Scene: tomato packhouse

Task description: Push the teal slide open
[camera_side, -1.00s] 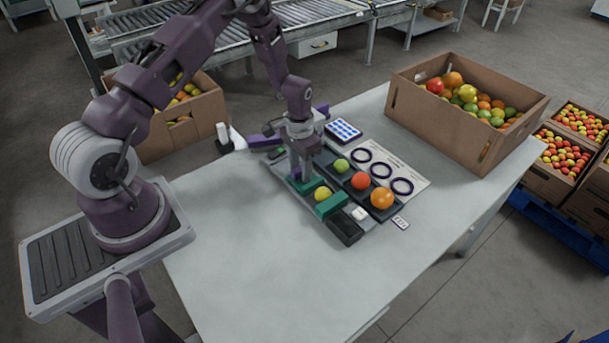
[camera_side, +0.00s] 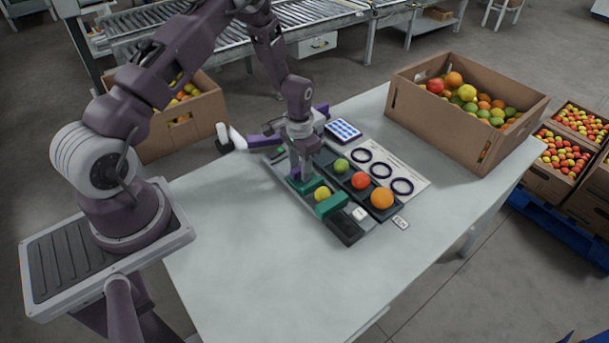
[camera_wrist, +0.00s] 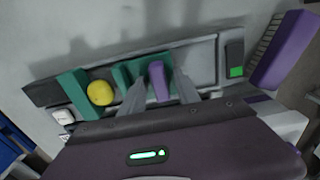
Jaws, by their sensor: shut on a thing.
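The teal slide (camera_side: 306,187) sits in a grey track on the table, below my gripper (camera_side: 303,173). A purple upright handle (camera_wrist: 159,82) stands by the teal part in the wrist view, between my two grey fingers, and my gripper (camera_wrist: 157,88) is shut on it. A yellow tomato (camera_side: 322,194) lies in the track between the slide and a second teal block (camera_side: 330,205); it also shows in the wrist view (camera_wrist: 100,92). My fingers partly hide the slide in the side view.
A dark tray beside the track holds a green tomato (camera_side: 341,166), a red one (camera_side: 360,181) and an orange one (camera_side: 381,198). A card with dark rings (camera_side: 400,168) lies behind. A carton of tomatoes (camera_side: 430,117) stands at the back right. The table's front is clear.

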